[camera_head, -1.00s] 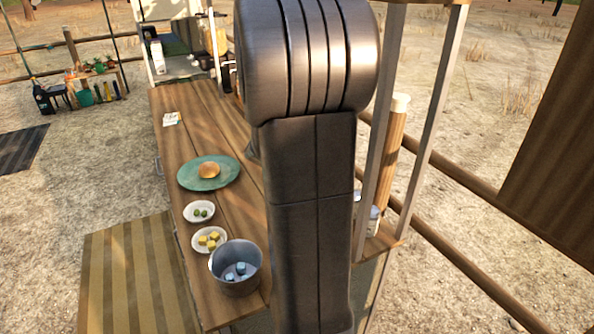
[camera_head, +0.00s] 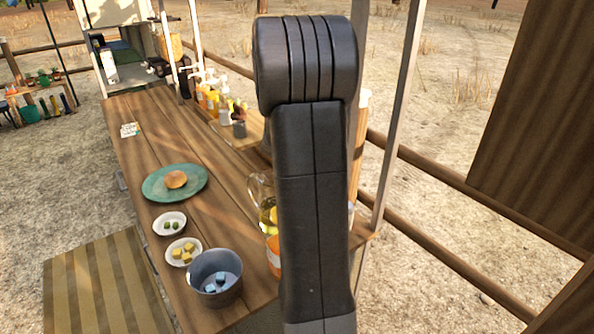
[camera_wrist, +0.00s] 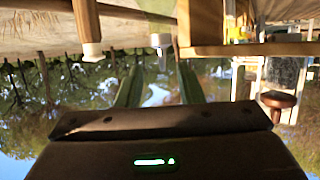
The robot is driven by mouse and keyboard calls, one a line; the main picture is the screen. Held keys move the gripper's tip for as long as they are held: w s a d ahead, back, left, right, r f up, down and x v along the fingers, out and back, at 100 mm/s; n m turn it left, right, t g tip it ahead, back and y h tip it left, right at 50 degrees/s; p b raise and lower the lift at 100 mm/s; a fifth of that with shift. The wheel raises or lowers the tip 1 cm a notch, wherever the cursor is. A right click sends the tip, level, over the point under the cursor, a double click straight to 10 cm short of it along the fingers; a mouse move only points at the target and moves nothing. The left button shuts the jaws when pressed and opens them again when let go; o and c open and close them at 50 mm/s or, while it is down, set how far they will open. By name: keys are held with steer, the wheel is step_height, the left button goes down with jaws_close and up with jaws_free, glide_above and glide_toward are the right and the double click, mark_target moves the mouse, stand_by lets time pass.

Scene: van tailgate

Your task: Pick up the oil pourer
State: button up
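A clear glass vessel (camera_head: 267,213) with yellow liquid stands on the right side of the wooden counter in the head view, partly hidden behind my arm. It may be the oil pourer, but I cannot tell for sure. Several bottles with pump or spout tops (camera_head: 222,101) stand farther back on the counter. My gripper is hidden behind my arm in the head view. A small white-topped thing (camera_wrist: 160,42) shows beyond the fingertips.
The counter (camera_head: 160,128) holds a green plate (camera_head: 155,186) with a bun, two small bowls (camera_head: 170,223) (camera_head: 183,252) and a metal bucket (camera_head: 215,278) with blue cubes. An orange jar (camera_head: 273,256) is beside my arm. Posts (camera_head: 400,110) rise at the right.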

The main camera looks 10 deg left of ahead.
steer(key=shift+p+x, duration=0.4)
steer(key=shift+x, duration=2.6)
steer(key=shift+a, duration=0.1)
steer(key=shift+r, duration=0.1)
jaws_close()
